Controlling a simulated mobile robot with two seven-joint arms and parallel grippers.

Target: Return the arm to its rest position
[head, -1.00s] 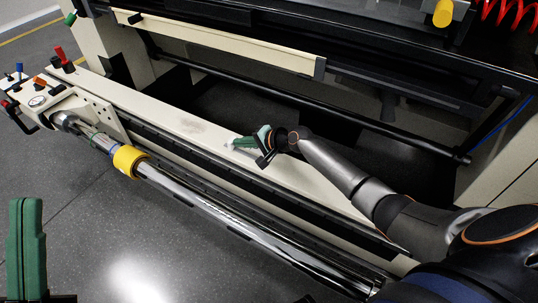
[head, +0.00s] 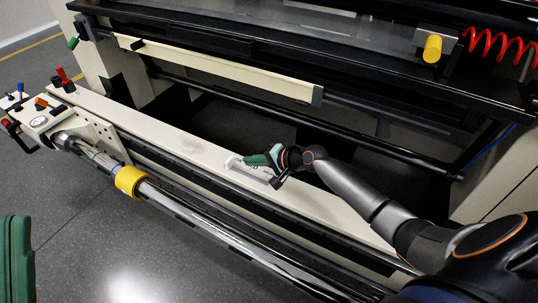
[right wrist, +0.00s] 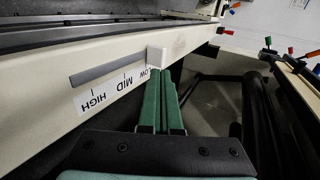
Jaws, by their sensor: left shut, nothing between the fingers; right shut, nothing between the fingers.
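My right gripper (head: 250,160) hovers over the cream beam of the machine, its green fingers together and empty. In the right wrist view my right gripper's fingers (right wrist: 162,78) point at a white slider knob (right wrist: 157,57). The knob sits at the LOW end of a grey slot (right wrist: 105,72). Whether the fingertips touch the knob I cannot tell. A white label (right wrist: 112,92) reads HIGH, MID and LOW, its LOW end partly hidden by a finger. My left gripper (head: 15,258) shows only as a green piece at the lower left edge, shut.
The cream beam (head: 185,138) runs diagonally past my right gripper. A chrome roller (head: 200,220) with a yellow collar (head: 130,180) lies in front. A control box (head: 45,112) with levers stands at the left end. Grey floor (head: 90,250) is open in front.

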